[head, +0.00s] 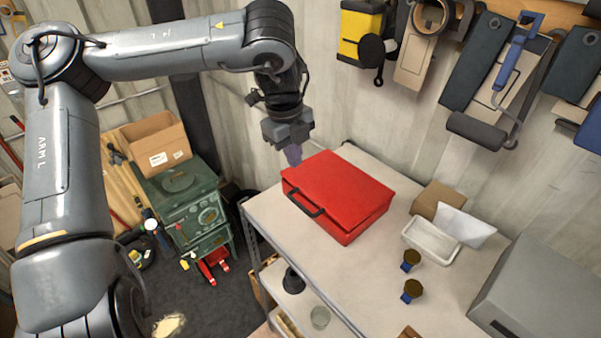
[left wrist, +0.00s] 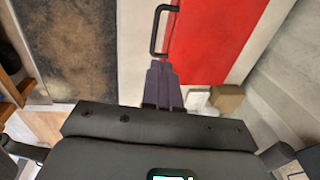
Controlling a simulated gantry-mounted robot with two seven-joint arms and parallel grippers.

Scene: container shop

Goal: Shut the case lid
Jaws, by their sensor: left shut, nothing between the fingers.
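The red case (head: 338,192) stands on the grey bench. Its lid lies flat over the base, and I see no gap between them. A black handle (head: 305,203) sits at its left front side. My left gripper (head: 293,155) points down with its purple fingers shut and empty, beside the case's back left corner in the head view; I cannot tell whether it touches. In the left wrist view the shut fingers (left wrist: 161,72) are near the red case (left wrist: 205,40) and its handle (left wrist: 157,30). My right gripper is not in view.
On the bench (head: 375,285), a brown box (head: 437,199), a white tray (head: 430,242) and two small dark round items with blue parts (head: 411,260) stand to the right. A corrugated wall with hanging tools rises behind.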

